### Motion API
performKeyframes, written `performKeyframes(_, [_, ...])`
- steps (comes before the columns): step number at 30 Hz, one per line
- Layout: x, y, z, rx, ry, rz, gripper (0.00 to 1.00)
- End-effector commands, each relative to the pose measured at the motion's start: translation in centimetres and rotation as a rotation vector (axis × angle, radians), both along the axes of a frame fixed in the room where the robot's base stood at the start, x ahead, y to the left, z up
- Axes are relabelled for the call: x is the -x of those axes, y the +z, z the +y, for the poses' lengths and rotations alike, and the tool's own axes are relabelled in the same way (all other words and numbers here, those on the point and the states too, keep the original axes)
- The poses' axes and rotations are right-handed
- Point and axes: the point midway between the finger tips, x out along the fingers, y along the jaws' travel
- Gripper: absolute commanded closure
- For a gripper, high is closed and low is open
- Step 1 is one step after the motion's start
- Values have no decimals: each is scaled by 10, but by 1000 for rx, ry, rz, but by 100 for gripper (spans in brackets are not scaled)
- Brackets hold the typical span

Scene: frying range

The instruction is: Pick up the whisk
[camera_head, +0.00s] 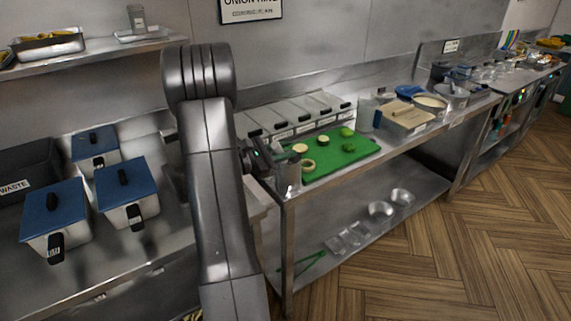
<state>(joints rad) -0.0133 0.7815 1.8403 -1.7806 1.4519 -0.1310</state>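I cannot make out a whisk for certain in the head view. My gripper (284,158) is at the near left corner of the right-hand steel table, beside the green cutting board. Its fingers are small and dark here, and I cannot tell whether they are open or shut, or whether they hold anything. A shiny upright metal container (289,180) stands just below the gripper at the table corner. Its top is partly hidden by the gripper. My arm hides part of the counter behind it.
The green board (343,150) holds several cut vegetables. Behind it is a row of lidded steel bins (297,112). Blue-lidded containers (127,178) fill the left counter. The wooden floor (430,255) is clear.

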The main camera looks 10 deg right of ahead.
Motion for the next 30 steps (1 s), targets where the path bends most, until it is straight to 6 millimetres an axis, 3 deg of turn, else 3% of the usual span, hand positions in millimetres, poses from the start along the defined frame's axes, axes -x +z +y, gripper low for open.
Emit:
performKeyframes(3, [0, 0, 0, 0, 0, 0, 100])
performKeyframes(14, [0, 11, 0, 0, 0, -5, 100])
performKeyframes(24, [0, 69, 0, 0, 0, -8, 100])
performKeyframes(30, [0, 94, 0, -1, 0, -3, 100])
